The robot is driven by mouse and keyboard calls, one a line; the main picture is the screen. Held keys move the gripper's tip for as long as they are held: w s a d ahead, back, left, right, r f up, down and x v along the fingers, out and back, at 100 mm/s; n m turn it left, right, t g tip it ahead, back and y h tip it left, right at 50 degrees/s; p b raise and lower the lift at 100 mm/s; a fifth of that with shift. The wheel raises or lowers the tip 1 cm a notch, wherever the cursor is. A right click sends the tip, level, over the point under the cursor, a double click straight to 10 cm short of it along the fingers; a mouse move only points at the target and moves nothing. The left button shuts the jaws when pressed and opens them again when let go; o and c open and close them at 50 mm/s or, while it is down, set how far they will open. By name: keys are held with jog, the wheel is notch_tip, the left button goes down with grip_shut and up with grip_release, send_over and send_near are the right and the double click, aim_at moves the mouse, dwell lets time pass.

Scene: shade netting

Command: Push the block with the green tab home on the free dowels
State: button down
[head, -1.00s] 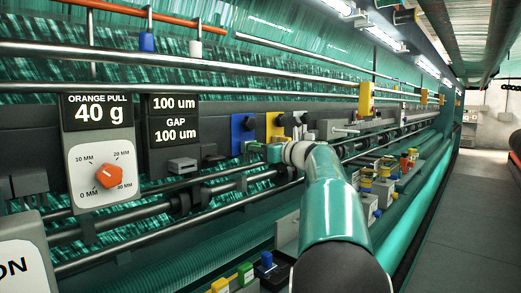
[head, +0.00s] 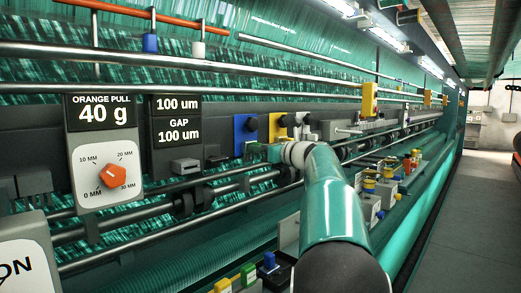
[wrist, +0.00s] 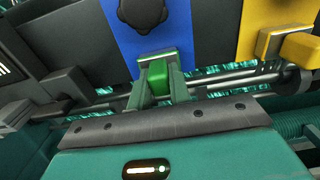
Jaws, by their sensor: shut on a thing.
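The block (wrist: 158,56) is grey and carries a bright green tab (wrist: 155,77). In the wrist view it lies close against the lower part of a blue plate (wrist: 129,33) with a dark knob. My gripper (wrist: 157,90) is shut on the tab, one teal finger on each side. In the head view my gripper (head: 260,149) reaches in just below the blue plate (head: 239,134). The dowels are hidden behind the block, so I cannot tell how far it sits on them.
A yellow plate (head: 279,129) stands right of the blue one. Steel rails run below them. At the left, a box reads "ORANGE PULL 40 g" above an orange dial (head: 108,174); a gauge (head: 178,131) beside it reads "GAP 100 um". The aisle at right is clear.

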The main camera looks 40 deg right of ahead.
jog(key=c, duration=1.2)
grip_release()
jog(key=s+d, duration=0.1)
jog(key=s, duration=1.2)
jog(key=shift+s, duration=0.4)
